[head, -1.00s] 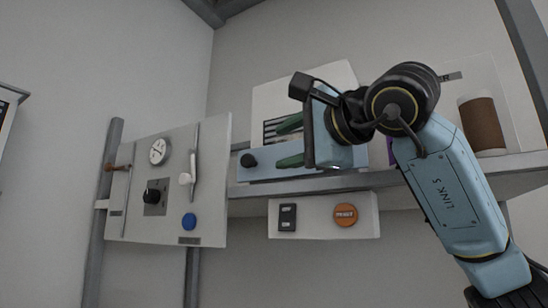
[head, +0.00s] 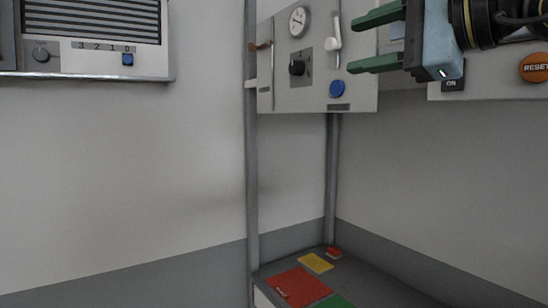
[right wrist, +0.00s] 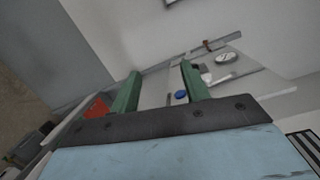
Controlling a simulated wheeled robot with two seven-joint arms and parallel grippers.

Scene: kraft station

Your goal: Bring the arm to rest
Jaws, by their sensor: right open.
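My right gripper (head: 380,42) is at the top right of the head view, its two green fingers pointing left. It is open with nothing between the fingers. It stands in front of the right part of the control panel (head: 272,78). In the right wrist view the open gripper (right wrist: 160,88) shows its two green fingers apart, with the panel's blue button (right wrist: 181,97) seen between them. My left gripper is not in view.
The panel carries a dial (head: 299,21), a black knob (head: 297,68) and a white-handled lever (head: 333,43). An orange reset button (head: 536,67) is at right. A vented unit (head: 120,62) is on the left wall. A lower shelf holds red (head: 300,286) and yellow (head: 316,263) pieces.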

